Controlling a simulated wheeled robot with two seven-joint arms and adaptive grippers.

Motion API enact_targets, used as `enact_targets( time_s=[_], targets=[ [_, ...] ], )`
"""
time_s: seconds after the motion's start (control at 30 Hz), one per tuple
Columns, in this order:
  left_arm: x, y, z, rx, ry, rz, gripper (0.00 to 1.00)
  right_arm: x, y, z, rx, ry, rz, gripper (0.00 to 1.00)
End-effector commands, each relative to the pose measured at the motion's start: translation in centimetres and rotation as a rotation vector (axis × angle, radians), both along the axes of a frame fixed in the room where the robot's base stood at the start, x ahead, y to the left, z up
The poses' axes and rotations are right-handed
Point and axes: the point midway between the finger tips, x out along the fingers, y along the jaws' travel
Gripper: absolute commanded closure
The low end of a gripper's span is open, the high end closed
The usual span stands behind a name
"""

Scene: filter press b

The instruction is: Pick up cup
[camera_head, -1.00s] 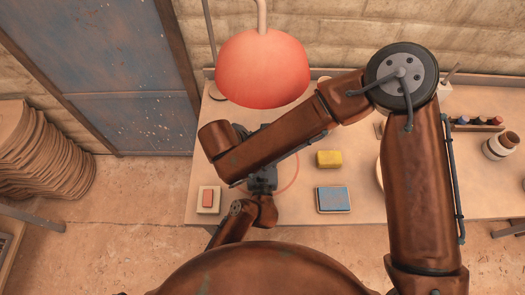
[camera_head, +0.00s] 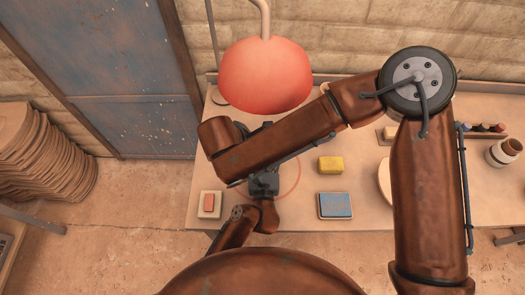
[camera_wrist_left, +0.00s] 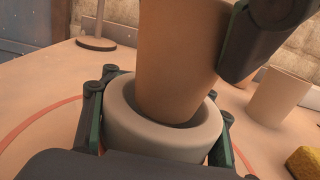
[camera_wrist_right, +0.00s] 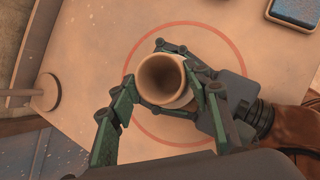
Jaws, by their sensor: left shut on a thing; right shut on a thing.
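A tan, tapered, hollow cup-like piece (camera_wrist_left: 180,60) stands tilted in the mouth of a pale, thick-walled round holder (camera_wrist_left: 122,125). My left gripper (camera_wrist_left: 160,125) is shut around the holder, with a finger on each side. My right gripper (camera_wrist_right: 165,88) is shut on the tan piece, whose open top (camera_wrist_right: 160,78) faces the right wrist camera. In the head view my left gripper (camera_head: 263,184) shows below my right forearm, which hides the held parts. A second tan cylinder (camera_wrist_left: 278,97) stands apart to the right in the left wrist view.
A red circle (camera_wrist_right: 232,60) is marked on the table around the holder. A yellow block (camera_head: 330,164), a blue pad (camera_head: 335,205) and a small tray with a red block (camera_head: 209,204) lie nearby. A red lamp (camera_head: 266,75) hangs over the back left. Jars (camera_head: 503,152) stand far right.

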Motion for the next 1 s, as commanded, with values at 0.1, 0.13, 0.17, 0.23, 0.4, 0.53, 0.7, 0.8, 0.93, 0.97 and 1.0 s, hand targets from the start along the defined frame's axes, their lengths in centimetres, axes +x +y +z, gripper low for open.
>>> enact_targets(
  time_s=[0.1, 0.13, 0.17, 0.23, 0.4, 0.53, 0.7, 0.8, 0.93, 0.97, 1.0],
  targets=[
    [0.0, 0.0, -0.1, 0.001, 0.002, 0.0, 0.94, 0.1, 0.0, 2.4, 0.003, -0.003, -0.001, 0.81],
    [0.0, 0.0, -0.1, 0.001, 0.002, 0.0, 0.94, 0.1, 0.0, 2.9, 0.003, -0.003, -0.001, 0.81],
    [0.0, 0.0, -0.1, 0.001, 0.002, 0.0, 0.94, 0.0, 0.0, 3.5, 0.002, -0.002, -0.001, 0.81],
    [0.0, 0.0, -0.1, 0.001, 0.002, 0.0, 0.94, -0.5, 0.4, 4.1, -0.001, 0.001, 0.004, 0.81],
    [0.0, 0.0, -0.1, 0.001, 0.001, 0.0, 0.94, -3.4, 2.8, 3.9, -0.002, 0.002, 0.006, 0.81],
    [0.0, 0.0, -0.1, 0.001, 0.002, 0.0, 0.94, -6.0, 4.9, 3.9, -0.002, 0.002, 0.006, 0.81],
    [0.0, 0.0, -0.1, 0.001, 0.002, 0.001, 0.94, -9.6, 7.9, 3.9, -0.002, 0.002, 0.006, 0.81],
    [0.0, 0.0, -0.1, 0.001, 0.002, 0.001, 0.94, -11.2, 9.2, 3.9, -0.002, 0.0, 0.004, 0.81],
    [0.0, 0.1, -0.1, 0.001, 0.001, 0.001, 0.94, -12.8, 10.5, 3.9, -0.001, 0.001, 0.003, 0.81],
    [0.0, 0.1, -0.1, 0.001, 0.001, 0.001, 0.94, -13.0, 10.6, 3.9, -0.002, 0.0, 0.002, 0.81],
    [0.0, 0.1, -0.1, 0.001, 0.001, 0.001, 0.94, -13.3, 10.9, 3.9, -0.002, 0.0, 0.002, 0.81]
  ],
)
